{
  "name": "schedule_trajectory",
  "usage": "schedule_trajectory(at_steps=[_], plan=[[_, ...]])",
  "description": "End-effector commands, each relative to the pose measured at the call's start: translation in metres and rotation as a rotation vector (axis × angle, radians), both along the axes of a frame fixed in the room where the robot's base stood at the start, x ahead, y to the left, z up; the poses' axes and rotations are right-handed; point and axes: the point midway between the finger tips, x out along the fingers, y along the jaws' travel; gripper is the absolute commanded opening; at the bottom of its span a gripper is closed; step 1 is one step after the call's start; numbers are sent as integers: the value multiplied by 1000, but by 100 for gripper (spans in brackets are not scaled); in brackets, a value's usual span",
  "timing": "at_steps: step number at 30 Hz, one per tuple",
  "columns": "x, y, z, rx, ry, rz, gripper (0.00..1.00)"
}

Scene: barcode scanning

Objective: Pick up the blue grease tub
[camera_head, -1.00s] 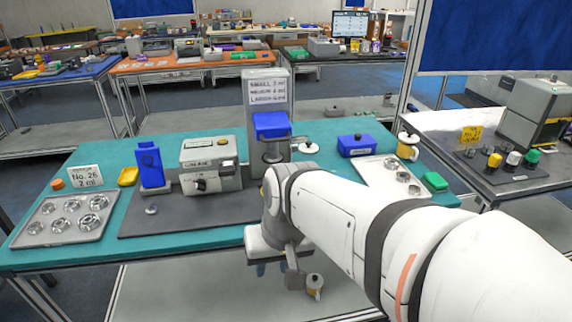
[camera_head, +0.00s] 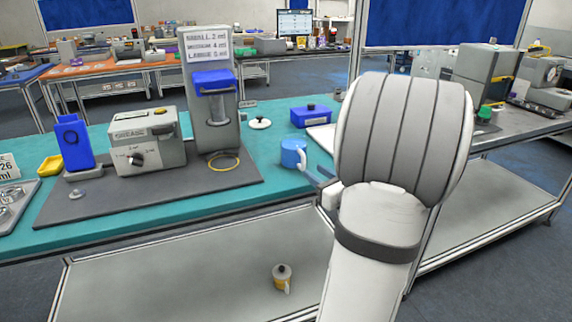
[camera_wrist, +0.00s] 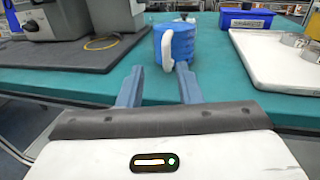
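The blue grease tub (camera_head: 293,153) stands upright on the teal table near its front edge, left of my arm. It also shows in the wrist view (camera_wrist: 181,42), with a pale handle on its left side. My gripper (camera_wrist: 160,72) is open and empty, its two fingers pointing at the tub. The tub is just beyond the fingertips, nearer the right one, and not between them. In the head view my gripper is partly hidden by my arm.
A white lid (camera_head: 260,123) lies behind the tub. A blue box (camera_head: 312,115) and a pale tray (camera_wrist: 275,60) stand to the right. A grey mat (camera_head: 150,195) with machines is on the left. A yellow tub (camera_head: 282,276) stands on the lower shelf.

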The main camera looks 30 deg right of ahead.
Motion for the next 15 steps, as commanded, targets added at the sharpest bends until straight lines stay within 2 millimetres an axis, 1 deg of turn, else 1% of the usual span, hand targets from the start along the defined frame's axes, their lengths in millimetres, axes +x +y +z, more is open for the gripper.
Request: schedule_trajectory(at_steps=[1, 4, 11, 15], plan=[[-1, -7, -3, 14, -9, -22, 32], [6, -12, -3, 23, -17, -37, 32], [33, -10, -4, 23, -15, -34, 32], [55, -8, -6, 22, -15, -33, 32]])
